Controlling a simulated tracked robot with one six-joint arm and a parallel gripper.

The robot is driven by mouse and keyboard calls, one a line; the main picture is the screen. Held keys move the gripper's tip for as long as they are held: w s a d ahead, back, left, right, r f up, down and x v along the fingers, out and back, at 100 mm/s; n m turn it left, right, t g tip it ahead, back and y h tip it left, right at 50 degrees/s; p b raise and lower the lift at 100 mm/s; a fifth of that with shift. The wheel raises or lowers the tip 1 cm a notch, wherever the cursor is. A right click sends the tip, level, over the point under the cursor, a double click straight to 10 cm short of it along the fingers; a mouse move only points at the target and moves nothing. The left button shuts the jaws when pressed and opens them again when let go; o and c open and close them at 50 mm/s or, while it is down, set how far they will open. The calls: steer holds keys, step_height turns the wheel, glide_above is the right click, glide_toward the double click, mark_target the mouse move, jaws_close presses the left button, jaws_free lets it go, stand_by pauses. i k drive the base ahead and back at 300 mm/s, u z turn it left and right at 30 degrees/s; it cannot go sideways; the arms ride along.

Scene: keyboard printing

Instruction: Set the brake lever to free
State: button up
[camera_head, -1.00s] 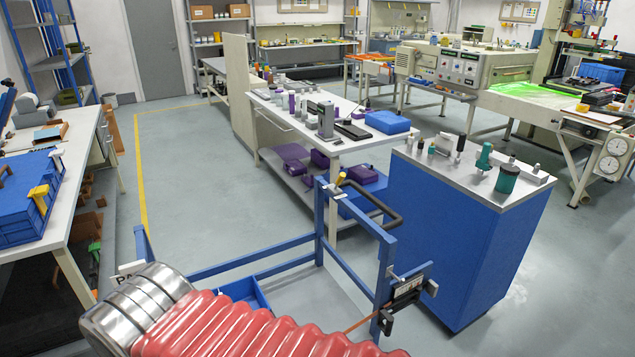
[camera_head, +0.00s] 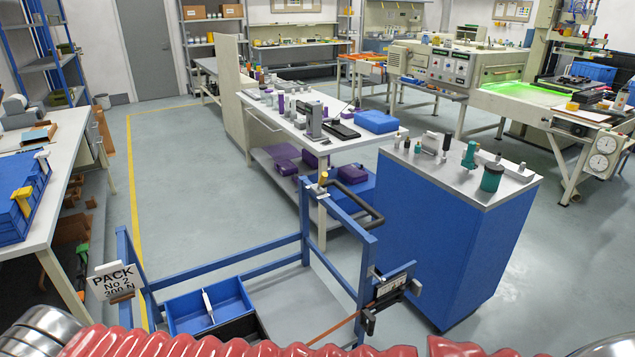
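A blue-framed trolley (camera_head: 230,268) stands in the lower middle, with a black loop handle (camera_head: 372,222) at its right. A dark plate with a pale label (camera_head: 391,286) is fixed to the right post. A thin orange bar (camera_head: 334,329) runs from beside it down to the left. I cannot tell for certain which part is the brake lever, and no free marking is readable. My red ribbed arm sleeve crosses the bottom edge; my gripper is out of view.
The trolley holds a blue tray (camera_head: 183,309) and a sign reading PACK No 2 (camera_head: 116,283). A blue cabinet (camera_head: 440,225) with tools on top stands close at its right. A white bench (camera_head: 285,128) stands behind. Clear floor (camera_head: 185,190) lies to the left.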

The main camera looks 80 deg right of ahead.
mark_target(321, 181)
steer(key=u, duration=0.05)
steer(key=k, duration=2.15)
steer(key=z, duration=1.65)
steer(key=i, duration=0.5)
steer(key=z, duration=0.05)
